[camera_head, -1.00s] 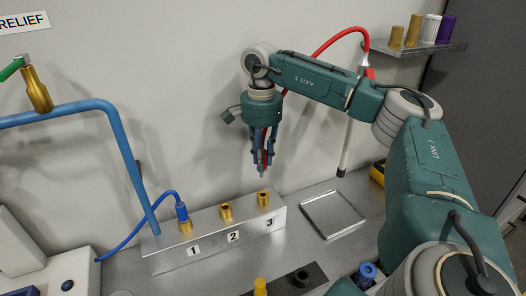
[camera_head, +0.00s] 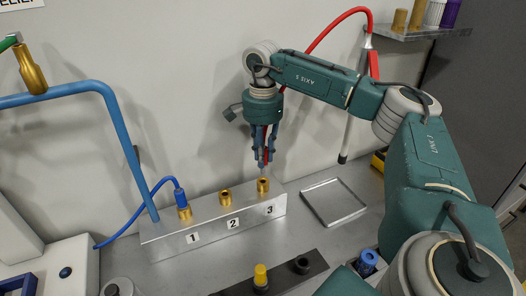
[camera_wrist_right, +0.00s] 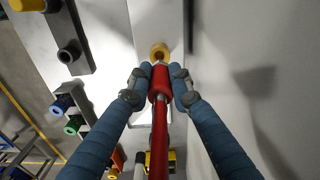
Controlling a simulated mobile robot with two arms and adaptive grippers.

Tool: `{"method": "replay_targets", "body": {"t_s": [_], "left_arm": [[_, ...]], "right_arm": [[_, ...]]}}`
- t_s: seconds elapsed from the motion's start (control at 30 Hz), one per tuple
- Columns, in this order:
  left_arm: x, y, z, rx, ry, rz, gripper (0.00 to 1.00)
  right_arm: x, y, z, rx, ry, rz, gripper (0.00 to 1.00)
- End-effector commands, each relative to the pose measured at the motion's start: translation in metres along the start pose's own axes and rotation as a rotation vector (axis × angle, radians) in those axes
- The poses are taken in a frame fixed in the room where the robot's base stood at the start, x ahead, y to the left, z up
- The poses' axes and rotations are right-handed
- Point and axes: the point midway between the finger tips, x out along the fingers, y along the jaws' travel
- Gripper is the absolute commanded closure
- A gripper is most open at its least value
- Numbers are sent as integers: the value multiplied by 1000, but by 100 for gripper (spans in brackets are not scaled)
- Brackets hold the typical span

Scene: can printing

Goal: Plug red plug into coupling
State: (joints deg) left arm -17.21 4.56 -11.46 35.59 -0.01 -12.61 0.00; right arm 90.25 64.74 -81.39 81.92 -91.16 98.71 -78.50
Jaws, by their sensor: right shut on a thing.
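My right gripper (camera_head: 262,160) points down over the brass coupling numbered 3 (camera_head: 263,185) at the right end of the metal block (camera_head: 215,228). It is shut on the red plug (camera_wrist_right: 159,82), with the fingers on both sides of it in the wrist view. The red hose runs back between the fingers. The plug's tip is right by the brass coupling in the wrist view (camera_wrist_right: 160,52); whether they touch, I cannot tell. Coupling 2 (camera_head: 225,197) is empty. A blue plug (camera_head: 181,198) sits in coupling 1. My left gripper is not in view.
A blue pipe (camera_head: 128,150) rises at the block's left end. An empty metal tray (camera_head: 333,202) lies to its right. A dark strip with a yellow fitting (camera_head: 261,274) is in front. A shelf (camera_head: 425,34) with cylinders hangs at top right.

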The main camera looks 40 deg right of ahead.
Motion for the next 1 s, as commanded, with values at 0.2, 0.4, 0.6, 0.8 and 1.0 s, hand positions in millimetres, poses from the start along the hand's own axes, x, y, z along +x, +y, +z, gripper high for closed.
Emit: {"method": "replay_targets", "body": {"t_s": [0.2, 0.4, 0.6, 0.8, 1.0], "left_arm": [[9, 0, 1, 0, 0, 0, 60], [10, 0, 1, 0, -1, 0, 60], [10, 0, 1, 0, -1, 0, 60], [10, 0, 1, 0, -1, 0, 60], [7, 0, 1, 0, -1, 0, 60]], "right_arm": [[14, 0, 0, 0, 1, 1, 100], [17, 0, 0, 0, 1, 0, 100], [16, 0, 0, 0, 1, 0, 100], [16, 0, 0, 0, 0, 0, 100], [16, 0, 0, 0, 0, 1, 100]]}}
